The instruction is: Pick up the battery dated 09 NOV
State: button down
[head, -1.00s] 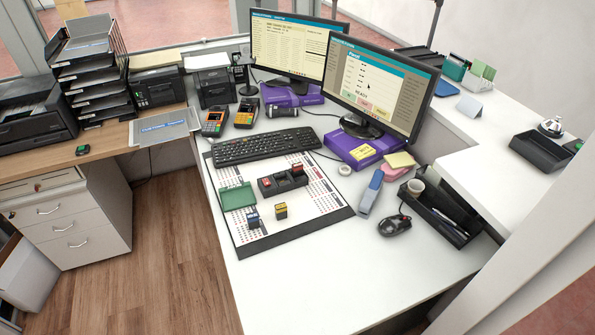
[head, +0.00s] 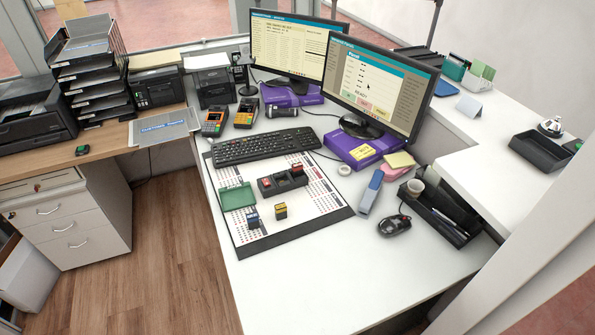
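Several small blocks that look like batteries are on the white printed mat (head: 300,215) on the desk. A blue-topped block (head: 253,220) stands at the mat's front left. A yellow-topped block (head: 281,211) stands a little to its right. A red block (head: 297,169) sits in the right part of a dark holder (head: 282,182) with slots; another dark reddish part shows at the holder's left. A shallow green tray (head: 238,196) lies on the mat's left side. No date is legible on any block, so I cannot tell which reads 09 NOV. My gripper is not in view.
A black keyboard (head: 266,146) lies just behind the mat. To the right are a stapler-like blue-grey object (head: 370,192), a mouse (head: 394,225) and a black organiser (head: 438,215) with a cup. Two monitors stand behind. The desk's front is clear.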

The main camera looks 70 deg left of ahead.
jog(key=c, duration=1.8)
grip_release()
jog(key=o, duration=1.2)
